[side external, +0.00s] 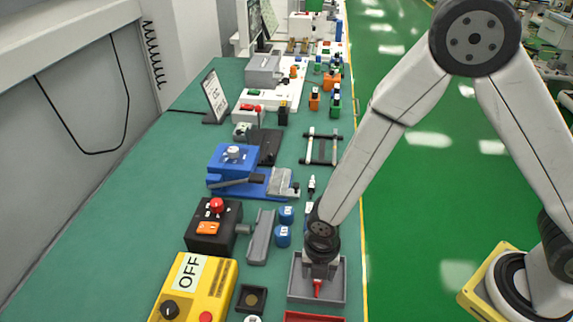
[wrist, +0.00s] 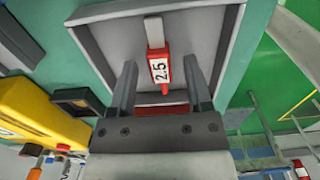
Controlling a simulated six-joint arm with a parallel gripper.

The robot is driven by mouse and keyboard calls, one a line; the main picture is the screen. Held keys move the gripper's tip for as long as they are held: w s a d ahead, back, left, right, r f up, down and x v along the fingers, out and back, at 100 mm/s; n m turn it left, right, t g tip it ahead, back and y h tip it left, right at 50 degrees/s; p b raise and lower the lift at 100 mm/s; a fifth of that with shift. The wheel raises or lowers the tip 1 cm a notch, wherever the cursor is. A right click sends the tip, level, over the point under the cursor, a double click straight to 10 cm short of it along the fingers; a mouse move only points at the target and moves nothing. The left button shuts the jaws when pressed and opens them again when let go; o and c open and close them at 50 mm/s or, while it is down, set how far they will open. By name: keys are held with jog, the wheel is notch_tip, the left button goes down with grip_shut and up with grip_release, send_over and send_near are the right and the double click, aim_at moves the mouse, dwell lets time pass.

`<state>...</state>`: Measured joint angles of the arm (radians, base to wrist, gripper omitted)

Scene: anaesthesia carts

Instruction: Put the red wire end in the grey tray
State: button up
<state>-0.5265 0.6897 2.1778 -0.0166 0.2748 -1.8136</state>
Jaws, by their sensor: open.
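The red wire end (side external: 317,287), a red piece with a white label reading 2.5 and a pale grey stub, is in the grey tray area below my gripper. It also shows in the wrist view (wrist: 160,70), between my fingertips, with a gap on each side. I cannot tell whether it touches the tray floor. The grey tray (side external: 298,291) lies at the front right of the green bench; its floor and rim fill the wrist view behind the wire end (wrist: 110,45). My gripper (wrist: 160,66) points down over the tray, its fingers open around the wire end.
A red tray (side external: 312,317) lies just in front of the grey one. A small black square dish (side external: 251,300) and a yellow OFF box (side external: 212,288) stand to the left. Blue caps (side external: 282,237) and a grey holder (side external: 261,238) are behind. The far left bench is clear.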

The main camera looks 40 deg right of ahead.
jog(key=shift+r, duration=0.1)
notch_tip(320, 180, up, 12)
dwell(0.9)
dwell(0.6)
jog(key=d+r+m+t, duration=0.1)
jog(key=d+m, duration=0.7)
jog(key=m, duration=0.5)
jog(key=s+d+r+m+t, duration=0.1)
jog(key=d+m, duration=0.8)
jog(key=m, duration=0.5)
jog(key=shift+s+r+t, duration=0.2)
jog(key=shift+s+t, duration=0.1)
jog(key=shift+d, duration=0.1)
